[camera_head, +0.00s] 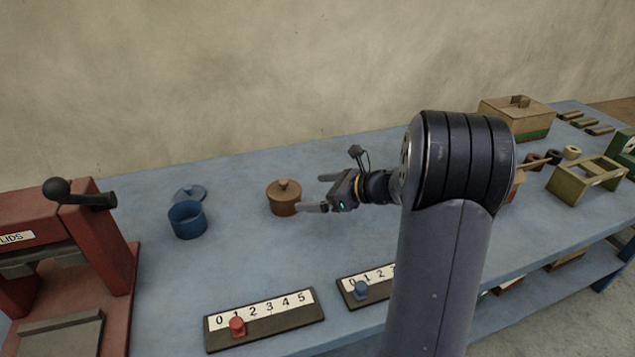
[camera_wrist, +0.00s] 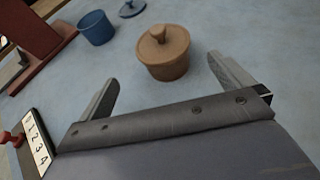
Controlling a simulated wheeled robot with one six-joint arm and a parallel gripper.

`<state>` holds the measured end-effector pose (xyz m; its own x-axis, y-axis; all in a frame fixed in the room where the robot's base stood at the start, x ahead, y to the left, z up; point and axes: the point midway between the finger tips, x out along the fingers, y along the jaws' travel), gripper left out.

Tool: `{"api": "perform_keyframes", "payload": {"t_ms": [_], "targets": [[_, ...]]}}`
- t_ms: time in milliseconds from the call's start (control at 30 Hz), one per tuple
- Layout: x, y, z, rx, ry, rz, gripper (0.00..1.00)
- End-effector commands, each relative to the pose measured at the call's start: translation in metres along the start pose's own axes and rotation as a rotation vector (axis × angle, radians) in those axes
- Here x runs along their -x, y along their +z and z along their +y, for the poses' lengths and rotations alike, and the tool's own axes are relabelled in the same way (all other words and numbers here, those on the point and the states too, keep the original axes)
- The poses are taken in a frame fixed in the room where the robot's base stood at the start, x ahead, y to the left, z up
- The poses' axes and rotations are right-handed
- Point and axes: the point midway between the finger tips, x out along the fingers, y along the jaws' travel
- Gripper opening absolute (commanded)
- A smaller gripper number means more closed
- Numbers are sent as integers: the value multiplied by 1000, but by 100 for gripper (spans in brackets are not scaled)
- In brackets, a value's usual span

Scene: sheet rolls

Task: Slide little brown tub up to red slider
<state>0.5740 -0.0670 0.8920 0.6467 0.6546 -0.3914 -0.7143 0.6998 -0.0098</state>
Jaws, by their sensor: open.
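A little brown tub (camera_head: 283,199) with a knobbed lid on it stands upright on the blue table. In the wrist view the brown tub (camera_wrist: 163,56) is ahead of my gripper, toward the gap between its fingers. My gripper (camera_head: 317,193) is open, just right of the tub, with its fingers pointing left. Both fingers of my gripper (camera_wrist: 166,85) show in the wrist view with nothing held between them. The red slider (camera_head: 237,326) sits near the 1 on a dark numbered scale (camera_head: 268,335) at the front of the table. The red slider (camera_wrist: 12,138) also shows at the wrist view's left edge.
A blue tub (camera_head: 187,222) stands open left of the brown one, its blue lid (camera_head: 190,193) behind it. A red lever press (camera_head: 60,260) fills the far left. A second scale with a blue slider (camera_head: 361,290) lies nearer my arm. The table between tub and scales is clear.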

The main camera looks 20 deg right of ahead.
Motion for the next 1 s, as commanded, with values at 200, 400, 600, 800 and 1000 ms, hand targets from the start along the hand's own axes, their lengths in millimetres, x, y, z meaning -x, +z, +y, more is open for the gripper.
{"api": "perform_keyframes", "payload": {"t_ms": [200,400,600,800,1000], "targets": [[-17,0,-4,-19,-6,-11,100],[-53,-1,-3,-16,-4,-9,100],[-86,0,-3,-15,-4,-8,100],[-104,0,-4,-15,-6,-9,100],[-108,1,-4,-15,-8,-8,100]]}}
